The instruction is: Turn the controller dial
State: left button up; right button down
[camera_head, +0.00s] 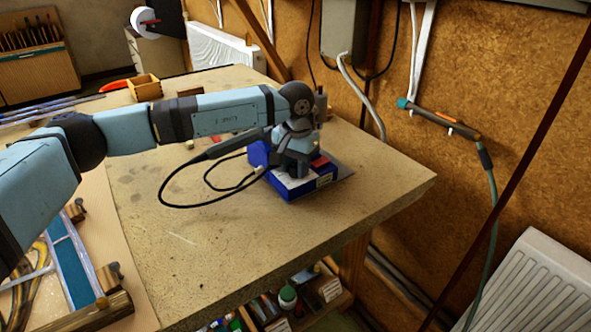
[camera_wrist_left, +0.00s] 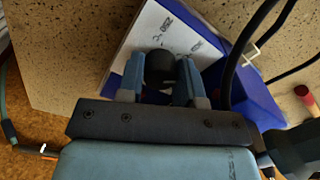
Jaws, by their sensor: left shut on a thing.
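The controller (camera_head: 325,181) is a blue box with a white top face, near the right part of the workbench. In the left wrist view its white face (camera_wrist_left: 150,28) carries printed markings, and the black round dial (camera_wrist_left: 160,66) stands out from it. My left gripper (camera_head: 296,172) reaches down over the box from the left arm. In the left wrist view its two fingers sit on either side of the dial, shut on it. The dial is hidden behind the gripper in the head view. My right gripper is not in view.
Black cables (camera_head: 190,206) loop over the workbench (camera_head: 230,250) left of the controller. A wooden box (camera_head: 145,88) stands at the back. A leaded panel (camera_head: 70,265) lies in a frame at the lower left. A torch-like tool with a hose (camera_head: 440,118) hangs on the wall.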

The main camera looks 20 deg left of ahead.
aim_at(295, 165)
pick_arm(q)
jog(key=shift+m, duration=0.5)
jog(key=o, duration=0.9)
jog(key=shift+o, duration=0.2)
jog(key=shift+r, duration=0.15)
notch_tip(295, 165, up, 14)
jog(key=shift+f, duration=0.2)
